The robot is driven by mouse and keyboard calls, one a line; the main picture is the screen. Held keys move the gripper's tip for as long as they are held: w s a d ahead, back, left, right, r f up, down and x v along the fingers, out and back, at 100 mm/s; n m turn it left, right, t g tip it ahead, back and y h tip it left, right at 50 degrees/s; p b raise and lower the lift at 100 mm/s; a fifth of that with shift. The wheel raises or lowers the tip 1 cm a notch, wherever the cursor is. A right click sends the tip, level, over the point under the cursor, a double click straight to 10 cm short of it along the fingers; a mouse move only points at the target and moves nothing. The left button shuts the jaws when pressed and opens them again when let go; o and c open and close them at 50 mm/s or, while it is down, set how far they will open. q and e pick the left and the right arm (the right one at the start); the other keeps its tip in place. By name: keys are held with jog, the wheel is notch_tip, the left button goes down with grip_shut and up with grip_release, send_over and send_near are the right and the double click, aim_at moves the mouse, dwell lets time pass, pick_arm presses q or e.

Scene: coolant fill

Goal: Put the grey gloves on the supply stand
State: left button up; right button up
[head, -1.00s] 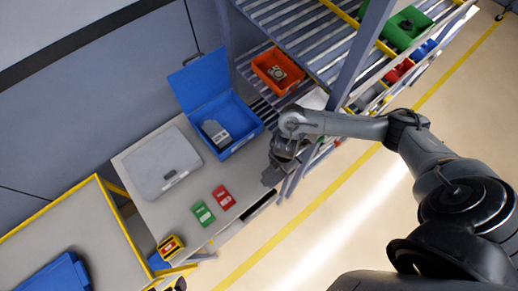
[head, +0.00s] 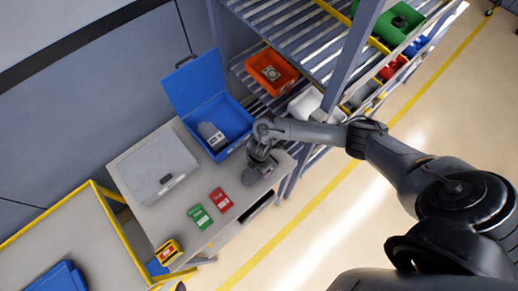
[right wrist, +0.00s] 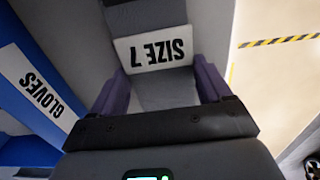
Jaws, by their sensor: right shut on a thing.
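My right gripper (head: 258,174) is over the right part of a grey-topped stand (head: 177,222), which may be the supply stand. In the right wrist view its two fingers (right wrist: 163,92) are closed on the sides of the grey gloves (right wrist: 165,95), with a white "SIZE 7" label facing the camera. I cannot tell whether the gloves touch the stand top. An open blue box (head: 226,124) stands on the back of the stand; its "GLOVES" label (right wrist: 42,82) shows in the wrist view. Another grey item (head: 212,136) with a white label lies inside it.
A grey case (head: 155,165), a green card (head: 199,216), a red card (head: 221,201) and a yellow-red item (head: 168,251) sit on the stand. A rack with an orange bin (head: 271,71) and a white bin (head: 308,105) rises to the right, close to my right arm.

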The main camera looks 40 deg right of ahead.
jog(key=shift+f, duration=0.1)
jog(key=o, duration=1)
jog(key=shift+r, duration=0.35)
notch_tip(320, 180, up, 11)
jog(key=p, duration=0.3)
jog(key=s+a+r+m+t+y, duration=0.1)
jog(key=a+r+m+t+y, duration=0.15)
jog(key=a, duration=0.65)
jog(key=s+a+r+m+t+y, duration=0.1)
jog(key=a+r+t, duration=0.2)
jog(key=a, duration=0.7)
jog(key=s+d+r+m+g+h, duration=0.1)
jog(key=s+d+r+m, duration=0.2)
jog(key=s+d+m, duration=0.3)
jog(key=s+d+r+m+g+h, duration=0.1)
jog(key=s+d+r+m+h, duration=0.1)
jog(key=s+d+m, duration=0.4)
jog(key=shift+s+d+r, duration=0.15)
jog(key=shift+d+r, duration=0.25)
jog(key=shift+d, duration=0.85)
